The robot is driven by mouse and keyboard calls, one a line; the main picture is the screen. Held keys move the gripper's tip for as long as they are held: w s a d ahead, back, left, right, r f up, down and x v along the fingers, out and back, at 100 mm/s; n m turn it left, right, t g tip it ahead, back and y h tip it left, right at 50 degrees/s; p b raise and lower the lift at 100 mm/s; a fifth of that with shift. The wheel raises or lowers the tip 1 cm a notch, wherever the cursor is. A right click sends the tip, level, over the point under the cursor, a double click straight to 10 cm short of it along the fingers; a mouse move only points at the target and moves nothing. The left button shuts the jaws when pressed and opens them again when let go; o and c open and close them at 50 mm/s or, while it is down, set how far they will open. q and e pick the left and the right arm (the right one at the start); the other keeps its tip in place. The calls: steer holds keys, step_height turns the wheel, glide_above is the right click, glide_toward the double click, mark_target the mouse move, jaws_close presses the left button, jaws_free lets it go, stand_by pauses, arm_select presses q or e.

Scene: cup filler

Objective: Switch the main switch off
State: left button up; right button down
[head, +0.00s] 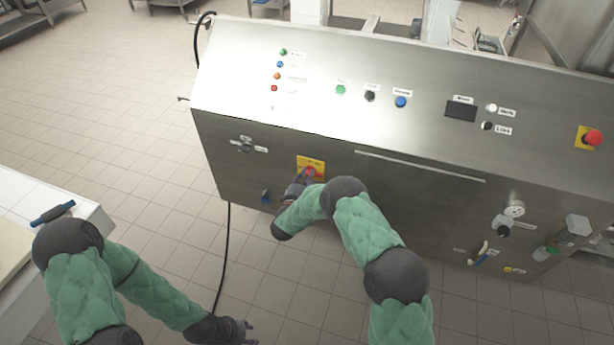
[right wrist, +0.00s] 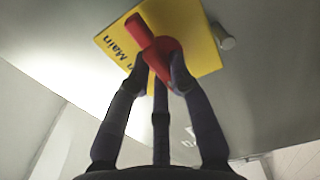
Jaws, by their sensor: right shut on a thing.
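The main switch is a red rotary handle (right wrist: 150,45) on a yellow plate (right wrist: 200,40) lettered "Main", on the machine's front panel. In the head view the yellow plate (head: 311,162) shows, with part of the red handle (head: 311,171) above my right gripper (head: 304,178). In the right wrist view my right gripper (right wrist: 160,75) is shut on the red handle, its fingers on both sides of it. The handle lies at a slant across the plate. My left gripper (head: 247,331) hangs low over the floor, away from the machine; its finger opening is too small to tell.
The steel machine (head: 400,150) carries several buttons, a dark display (head: 461,110) and a red emergency button (head: 593,137). A blue-handled valve (head: 265,196) sits just below left of the switch. A black cable (head: 226,250) hangs to the floor. A white table (head: 85,212) stands at left.

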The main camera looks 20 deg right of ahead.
steer(key=c, duration=1.1)
jaws_free()
steer(key=shift+a, duration=0.1)
steer(key=v, duration=1.2)
steer(key=shift+f, duration=0.1)
